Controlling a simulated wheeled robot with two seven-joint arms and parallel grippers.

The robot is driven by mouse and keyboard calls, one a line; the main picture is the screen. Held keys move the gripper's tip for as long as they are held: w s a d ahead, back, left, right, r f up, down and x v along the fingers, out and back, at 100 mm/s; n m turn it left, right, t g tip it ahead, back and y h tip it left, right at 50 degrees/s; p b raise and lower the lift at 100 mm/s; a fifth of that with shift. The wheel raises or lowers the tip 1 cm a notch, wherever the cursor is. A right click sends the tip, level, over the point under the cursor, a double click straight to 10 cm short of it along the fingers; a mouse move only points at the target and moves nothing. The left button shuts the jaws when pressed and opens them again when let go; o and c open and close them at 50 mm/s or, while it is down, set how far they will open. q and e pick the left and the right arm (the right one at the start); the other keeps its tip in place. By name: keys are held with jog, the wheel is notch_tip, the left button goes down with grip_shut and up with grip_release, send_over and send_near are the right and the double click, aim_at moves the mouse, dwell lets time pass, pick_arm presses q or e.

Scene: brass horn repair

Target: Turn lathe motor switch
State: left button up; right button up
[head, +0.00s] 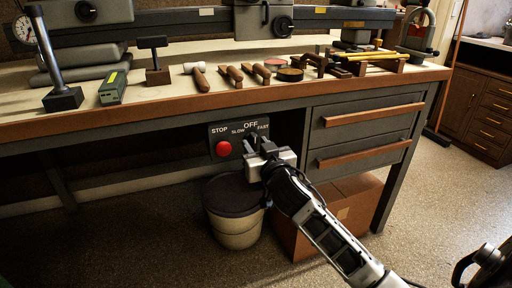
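The lathe motor switch panel (216,133) is a dark plate under the front edge of the bench. It carries a round red stop button (223,148) below the word STOP. To its right are the words SLOW, OFF and FAST around a dark rotary switch, which is mostly hidden by my gripper. My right gripper (257,143) is right at this switch, its two fingers pointing at the panel with a small dark gap between them. Whether the fingers touch or grip the knob cannot be made out. The knob's pointing direction is hidden. My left gripper is not in view.
The bench top (150,109) holds a hammer (200,79), a green box (113,88) and several hand tools. Drawers (366,112) are right of the panel. A round bin (234,231) and a cardboard box (353,207) stand below. Floor at left is clear.

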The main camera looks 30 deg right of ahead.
jog(key=shift+w+d, duration=0.1)
jog(key=shift+w, duration=0.25)
grip_shut()
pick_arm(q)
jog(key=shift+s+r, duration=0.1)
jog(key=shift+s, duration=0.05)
